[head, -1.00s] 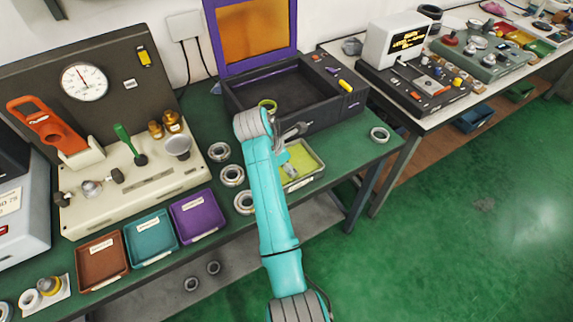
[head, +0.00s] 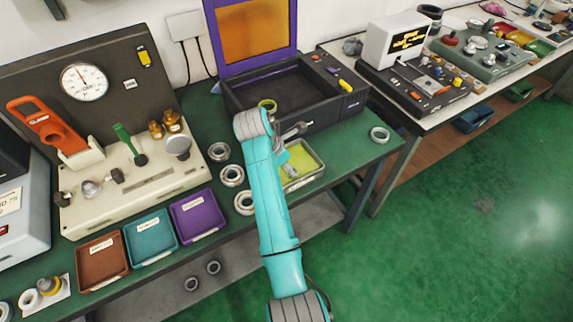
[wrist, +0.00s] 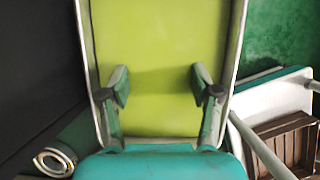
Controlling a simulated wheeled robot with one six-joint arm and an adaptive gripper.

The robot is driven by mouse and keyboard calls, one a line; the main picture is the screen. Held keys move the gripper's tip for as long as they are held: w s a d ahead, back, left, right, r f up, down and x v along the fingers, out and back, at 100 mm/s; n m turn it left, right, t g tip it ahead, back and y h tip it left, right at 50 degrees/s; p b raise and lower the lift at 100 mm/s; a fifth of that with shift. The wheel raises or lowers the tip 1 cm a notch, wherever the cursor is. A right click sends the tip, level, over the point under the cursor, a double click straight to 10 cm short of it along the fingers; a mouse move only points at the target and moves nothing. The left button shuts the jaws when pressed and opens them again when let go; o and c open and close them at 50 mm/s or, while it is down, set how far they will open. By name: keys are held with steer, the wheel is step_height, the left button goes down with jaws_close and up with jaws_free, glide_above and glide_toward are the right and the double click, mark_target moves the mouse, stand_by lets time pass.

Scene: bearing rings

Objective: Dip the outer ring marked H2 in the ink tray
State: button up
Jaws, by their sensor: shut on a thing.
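The ink tray (head: 318,160) is a pale-walled tray with a yellow-green floor, near the front edge of the green bench. It fills the middle of the wrist view (wrist: 165,30). My gripper (wrist: 164,88) is over the tray, its two fingers apart with yellow-green showing between them. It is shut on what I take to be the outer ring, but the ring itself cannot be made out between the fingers. No H2 mark is readable. In the head view my arm partly covers the gripper and the tray's left side.
Several metal rings lie left of my arm, one (head: 232,175) among them; another ring (head: 380,134) lies at the right. A black box (head: 345,107) with a purple-framed lid stands behind the tray. Purple (head: 199,235), teal (head: 150,258) and brown (head: 103,283) bins stand at the left front.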

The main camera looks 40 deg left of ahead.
steer(key=shift+r, duration=0.1)
step_height(320, 180, up, 8)
steer(key=shift+r, duration=0.2)
stand_by(1.0)
stand_by(1.2)
